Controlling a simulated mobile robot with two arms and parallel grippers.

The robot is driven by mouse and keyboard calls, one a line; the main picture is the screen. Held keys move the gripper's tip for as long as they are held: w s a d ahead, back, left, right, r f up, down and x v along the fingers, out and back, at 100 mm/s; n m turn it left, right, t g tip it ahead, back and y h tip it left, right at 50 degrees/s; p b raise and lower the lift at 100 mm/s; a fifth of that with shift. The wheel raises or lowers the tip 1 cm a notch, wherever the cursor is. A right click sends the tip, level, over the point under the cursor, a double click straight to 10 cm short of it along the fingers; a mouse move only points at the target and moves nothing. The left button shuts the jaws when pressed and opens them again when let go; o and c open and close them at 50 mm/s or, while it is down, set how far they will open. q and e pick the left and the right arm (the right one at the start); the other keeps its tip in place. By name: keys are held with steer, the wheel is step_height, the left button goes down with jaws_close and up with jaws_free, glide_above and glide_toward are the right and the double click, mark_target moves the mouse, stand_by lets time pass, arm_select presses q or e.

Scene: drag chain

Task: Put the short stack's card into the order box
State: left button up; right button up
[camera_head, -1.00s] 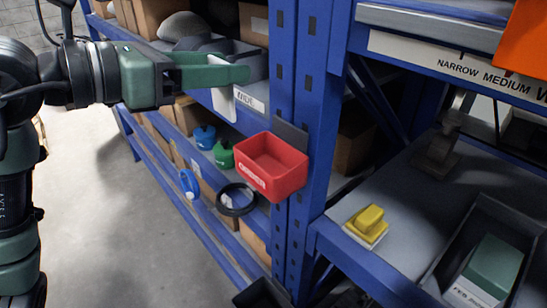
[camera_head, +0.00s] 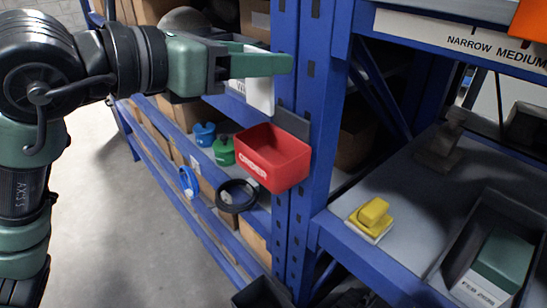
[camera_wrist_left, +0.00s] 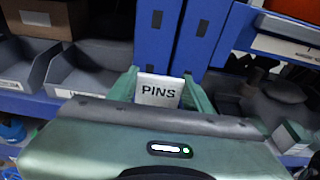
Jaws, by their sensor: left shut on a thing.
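My left gripper (camera_head: 272,62) is in the upper middle of the head view, shut on a white card (camera_head: 262,94) that hangs below its fingers. In the left wrist view the card (camera_wrist_left: 158,92) stands between the two green fingers and reads "PINS". The red order box (camera_head: 272,158) is fixed at the blue rack post, lower than the gripper and apart from the card. Its open top faces up and its inside looks empty where visible. The short stack is not clearly seen. My right gripper is not in view.
A blue rack post (camera_head: 309,100) stands just right of the gripper. A yellow block (camera_head: 371,217) and a grey bin (camera_head: 440,270) are on the right shelf. Grey bins (camera_wrist_left: 92,68) show in the wrist view.

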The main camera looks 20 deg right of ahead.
arm_select(q)
steer(key=o, duration=1.3)
steer(key=shift+o, duration=0.4)
steer(key=b+v, duration=0.3)
steer(key=v, duration=0.5)
steer(key=shift+d, duration=0.1)
